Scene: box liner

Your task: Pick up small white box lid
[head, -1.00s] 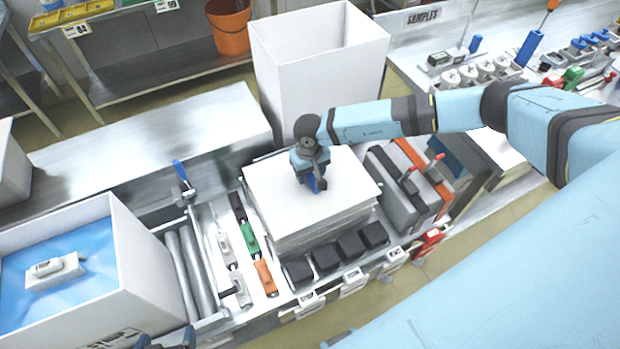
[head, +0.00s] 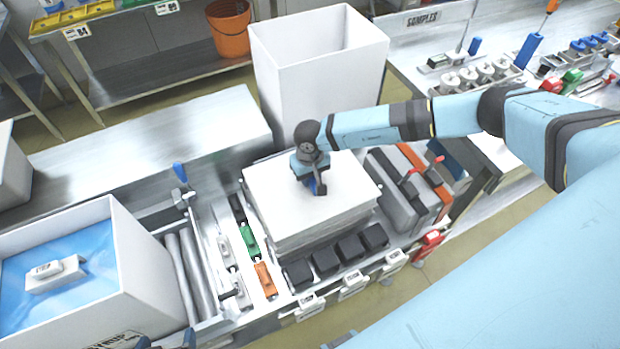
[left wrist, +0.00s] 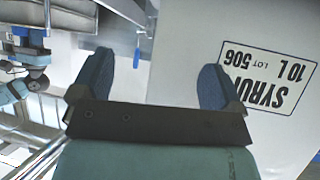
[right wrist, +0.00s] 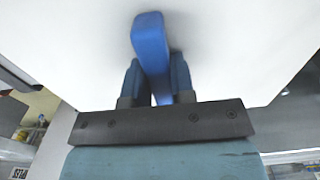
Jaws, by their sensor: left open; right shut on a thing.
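A small white block-like piece with a raised top (head: 55,276) lies on the blue liner (head: 90,245) inside the open white box (head: 150,270) at the left. A flat white square panel (head: 350,180) tops a stack in the middle. My right gripper (head: 317,188) is above that panel. In the right wrist view, my right gripper (right wrist: 155,85) is shut on a blue handle (right wrist: 150,40) against a white surface. My left gripper (head: 165,342) is at the bottom edge, beside the box's front. In the left wrist view, it (left wrist: 155,80) is open and empty, facing the box's "SYRUP 10 L" label (left wrist: 265,75).
A tall empty white bin (head: 320,80) stands behind the stack. Black blocks (head: 350,250) line its front, and grey cases (head: 395,190) stand to its right. Metal rollers (head: 190,270) lie between box and stack. The metal bench top (head: 150,145) behind is clear.

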